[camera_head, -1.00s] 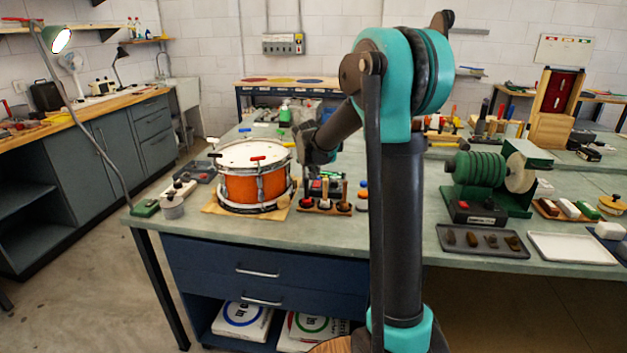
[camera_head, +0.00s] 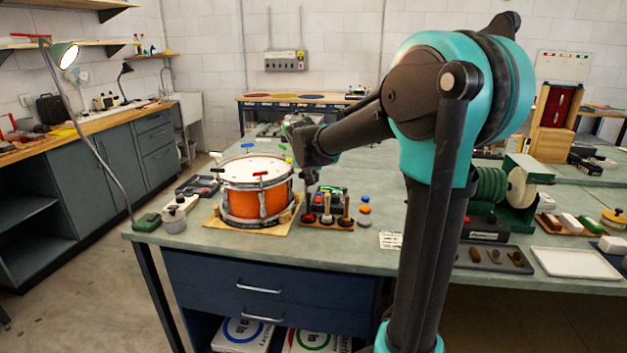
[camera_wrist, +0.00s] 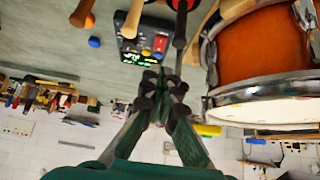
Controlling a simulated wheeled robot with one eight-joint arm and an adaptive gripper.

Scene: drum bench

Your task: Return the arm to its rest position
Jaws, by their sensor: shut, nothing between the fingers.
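My arm stands at the right of middle in the head view, its forearm reaching left and back over the bench. My gripper (camera_head: 311,178) hangs at the forearm's end, beside the right of the drum and above the tool rack; it is small and partly hidden there. In the wrist view the two fingers of my gripper (camera_wrist: 163,82) meet at their tips, shut with nothing between them. The orange snare drum (camera_head: 257,192) stands upright on a wooden board; its side also shows at the upper right of the wrist view (camera_wrist: 262,48), apart from the fingers.
A rack with wooden-handled tools (camera_head: 326,222) stands right of the drum, near a small lit device (camera_wrist: 146,38). Blue and orange knobs lie beside it. A green grinder-like machine (camera_head: 490,190) and trays (camera_head: 575,263) are at the right.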

